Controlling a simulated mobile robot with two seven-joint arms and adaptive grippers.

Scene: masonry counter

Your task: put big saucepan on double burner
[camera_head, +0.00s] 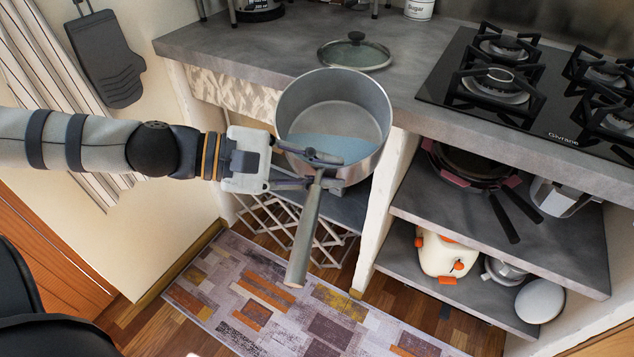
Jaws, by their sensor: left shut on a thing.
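A big grey saucepan (376,105) hangs in the air in front of the counter edge, tilted so that its open inside faces me. Its long handle (306,235) points down toward the floor. My left gripper (330,172) reaches in from the left and is shut on the saucepan at the handle's root. The black gas hob with several burners (455,82) is set in the counter at the right, apart from the saucepan. Which burner is the double one I cannot tell. My right gripper is not in view.
A glass lid (352,52) lies on the grey counter (235,45) behind the saucepan. Open shelves (430,205) below hold dark pans (470,165), a moka pot (560,198) and a cream-and-orange item (447,255). A patterned rug (290,300) covers the floor.

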